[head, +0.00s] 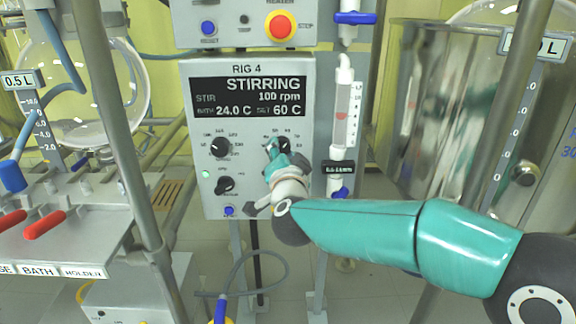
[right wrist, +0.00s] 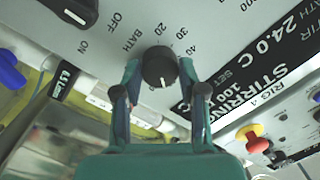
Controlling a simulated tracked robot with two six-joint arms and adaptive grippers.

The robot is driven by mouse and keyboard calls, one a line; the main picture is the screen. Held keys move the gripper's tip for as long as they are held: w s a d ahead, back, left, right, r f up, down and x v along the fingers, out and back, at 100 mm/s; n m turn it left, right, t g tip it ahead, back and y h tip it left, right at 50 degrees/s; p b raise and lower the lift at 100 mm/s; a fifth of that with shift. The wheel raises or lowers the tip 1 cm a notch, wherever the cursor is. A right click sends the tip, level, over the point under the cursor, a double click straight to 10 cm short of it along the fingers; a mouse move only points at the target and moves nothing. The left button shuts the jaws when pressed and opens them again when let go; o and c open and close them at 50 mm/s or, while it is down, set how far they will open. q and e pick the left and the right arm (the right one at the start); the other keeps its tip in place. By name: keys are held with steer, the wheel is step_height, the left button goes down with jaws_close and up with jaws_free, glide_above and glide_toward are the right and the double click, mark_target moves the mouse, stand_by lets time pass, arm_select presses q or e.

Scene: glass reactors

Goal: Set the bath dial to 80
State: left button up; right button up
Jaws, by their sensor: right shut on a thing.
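The RIG 4 control panel (head: 250,75) stands upright in the head view. Its display (head: 248,98) reads STIRRING, 100 rpm, bath 24.0 C and set 60 C. The bath dial (right wrist: 160,67) is a black round knob in the right wrist view, with a white pointer mark facing the gripper's palm. In the head view the right gripper (head: 274,150) covers much of the dial. My left gripper is out of view.
On the panel, a stirring knob (head: 221,146) is left of the gripper, with another knob (head: 225,186) below it. A red stop button (head: 280,26) is above. A flow tube (head: 345,110) stands close right, and a metal post (head: 120,130) crosses the left side.

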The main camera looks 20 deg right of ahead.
steer(key=shift+d+f+m+t+h+b, duration=0.1)
steer(key=shift+m+h+b, duration=0.05)
steer(key=shift+m+b, duration=1.7)
steer(key=shift+d+f+m+t+h+b, duration=0.1)
steer(key=shift+f+m+h+b, duration=0.1)
steer(key=shift+m+b, duration=1.65)
steer(key=shift+f+m+t+h+b, duration=0.15)
steer(key=shift+m+b, duration=0.95)
steer(key=shift+m, duration=1.4)
steer(key=shift+r, duration=0.1)
steer(key=o, duration=1.2)
steer(key=shift+c, duration=0.2)
steer(key=shift+r, duration=0.15)
steer(key=shift+a, duration=0.1)
